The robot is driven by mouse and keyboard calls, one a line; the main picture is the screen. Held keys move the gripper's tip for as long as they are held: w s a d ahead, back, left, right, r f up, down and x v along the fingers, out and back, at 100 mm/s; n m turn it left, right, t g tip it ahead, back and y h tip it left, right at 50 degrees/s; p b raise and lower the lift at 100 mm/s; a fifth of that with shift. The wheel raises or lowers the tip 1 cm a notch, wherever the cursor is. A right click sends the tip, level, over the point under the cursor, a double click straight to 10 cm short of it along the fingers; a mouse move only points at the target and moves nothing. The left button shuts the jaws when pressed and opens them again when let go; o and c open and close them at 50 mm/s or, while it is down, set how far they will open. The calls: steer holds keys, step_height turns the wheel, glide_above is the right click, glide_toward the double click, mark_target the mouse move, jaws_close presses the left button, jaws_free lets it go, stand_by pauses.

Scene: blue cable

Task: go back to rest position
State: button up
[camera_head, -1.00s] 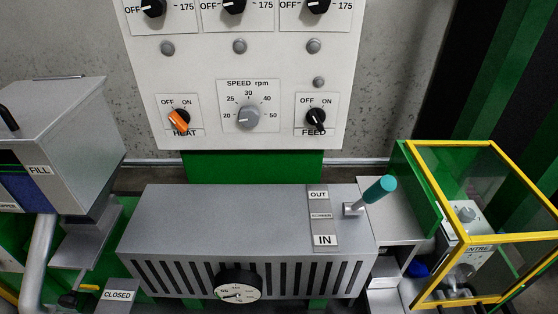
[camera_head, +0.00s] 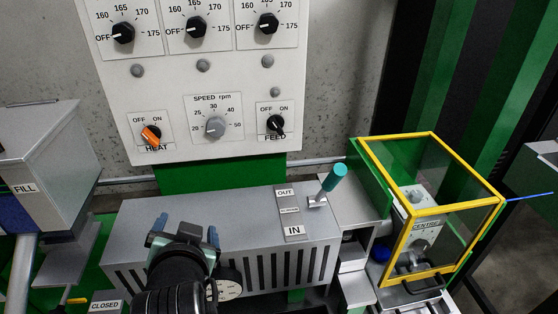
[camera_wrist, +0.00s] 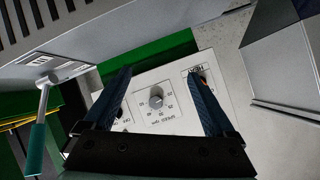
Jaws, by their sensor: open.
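My gripper (camera_head: 187,230) shows in the head view in front of the grey machine housing, above its slotted front. Its two dark blue fingers are spread apart with nothing between them. In the wrist view my gripper (camera_wrist: 160,78) is also open and empty, with the control panel (camera_wrist: 157,105) and its speed knob behind the gap. The fingers cover parts of the panel there. A thin blue cable (camera_head: 530,195) shows at the right edge of the head view, running from beside the yellow-framed guard.
The control panel (camera_head: 205,120) is on the wall behind. A lever with a teal grip (camera_head: 333,177) stands up from the housing (camera_head: 250,215), right of my gripper. The yellow-framed guard (camera_head: 432,138) is farther right. A grey FILL hopper (camera_head: 50,165) is at the left.

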steer(key=w+d+r+t+p, duration=0.1)
steer(key=d+r+t, duration=0.35)
steer(key=r, duration=0.85)
steer(key=d+r+t, duration=0.4)
steer(key=d+r, duration=0.1)
steer(key=r, duration=0.7)
steer(key=s+d+r+t+h, duration=0.1)
steer(key=s+d+r+t, duration=0.1)
steer(key=r, duration=0.4)
steer(key=s+d+r+n+t+h, duration=0.1)
steer(key=s+d+r+t+h, duration=0.1)
steer(key=s+r, duration=0.3)
steer(key=s+d+r+t+h, duration=0.1)
steer(key=s+d+r+t, duration=0.2)
steer(key=r, duration=0.4)
steer(key=shift+s+d+n+p, duration=0.25)
steer(key=shift+d+n+p, duration=0.1)
steer(key=shift+d, duration=0.4)
steer(key=shift+t, duration=0.25)
